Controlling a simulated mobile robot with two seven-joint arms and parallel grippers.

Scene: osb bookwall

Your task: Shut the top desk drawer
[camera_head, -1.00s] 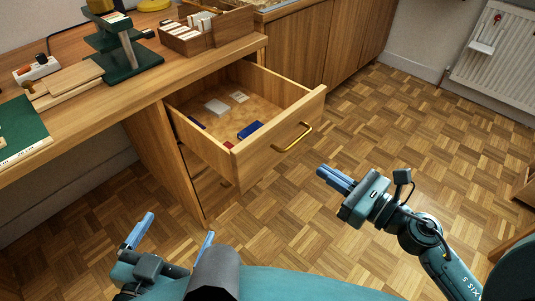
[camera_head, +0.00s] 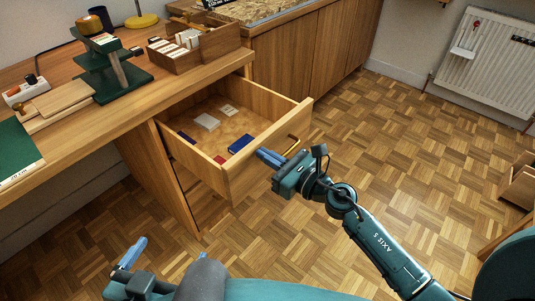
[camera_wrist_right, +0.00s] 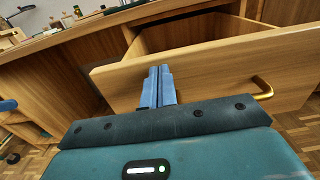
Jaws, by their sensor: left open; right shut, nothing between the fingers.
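The top desk drawer (camera_head: 262,146) is pulled out of the wooden desk, with small items lying inside. Its brass handle (camera_head: 292,146) is partly hidden behind my right gripper in the head view; the right wrist view shows the handle (camera_wrist_right: 263,88) to the right of the fingers. My right gripper (camera_head: 262,155) is shut and empty, its fingertips at the drawer front (camera_wrist_right: 205,72), left of the handle. I cannot tell whether they touch it. My left gripper (camera_head: 166,257) is open and empty, low in front of the desk and away from the drawer.
The desk top (camera_head: 90,125) carries a green stand (camera_head: 112,70), a wooden card box (camera_head: 195,50) and a power strip (camera_head: 25,92). Cabinets (camera_head: 310,50) stand behind the drawer. A radiator (camera_head: 490,60) hangs on the wall.

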